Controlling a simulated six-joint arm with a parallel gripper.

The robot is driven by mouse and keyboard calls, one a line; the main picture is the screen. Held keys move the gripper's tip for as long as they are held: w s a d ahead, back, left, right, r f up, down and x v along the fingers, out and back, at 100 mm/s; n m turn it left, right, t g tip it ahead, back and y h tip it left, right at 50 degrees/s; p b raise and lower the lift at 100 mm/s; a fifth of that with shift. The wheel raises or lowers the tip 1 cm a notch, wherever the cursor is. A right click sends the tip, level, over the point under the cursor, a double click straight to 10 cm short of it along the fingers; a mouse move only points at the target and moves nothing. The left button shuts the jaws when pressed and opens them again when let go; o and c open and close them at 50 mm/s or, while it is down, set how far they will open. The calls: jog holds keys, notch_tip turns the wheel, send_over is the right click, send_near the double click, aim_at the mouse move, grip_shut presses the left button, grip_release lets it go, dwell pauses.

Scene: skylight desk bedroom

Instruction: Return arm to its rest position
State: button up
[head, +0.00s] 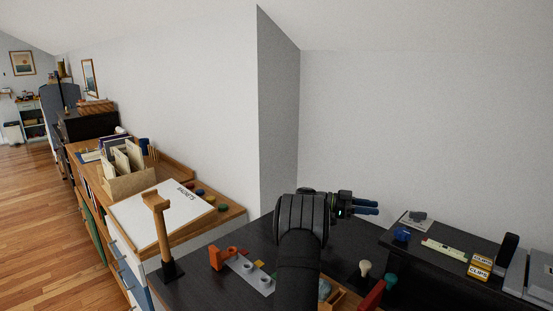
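My gripper (372,207) is at the right of my dark arm in the head view, raised above the dark desk and in front of the pale wall. Its two blue fingers point to the right. Nothing shows between them, but at this size I cannot tell whether they are apart or closed. My arm rises from the bottom middle and bends at a large rounded joint. It hides part of the desk behind it.
The dark desk (205,284) holds a wooden stand (161,233), a grey plate with coloured pieces (249,272), an orange piece (215,257) and a pale knob (365,267).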

jog(key=x, duration=1.7)
jog(key=shift+d, duration=0.15)
jog(key=shift+n+t, duration=0.8)
jog(key=shift+t, duration=0.4)
jog(key=w+a, duration=0.3)
jog(key=a, duration=1.4)
jog(key=n+y, duration=0.1)
jog(key=y, duration=0.4)
send_near(424, 213)
notch_tip(424, 213, down, 3)
jog(key=s, duration=0.1)
jog(key=shift+s+d+n+y, duration=0.35)
jog(key=shift+n+y, duration=0.05)
jog(key=shift+n, duration=0.1)
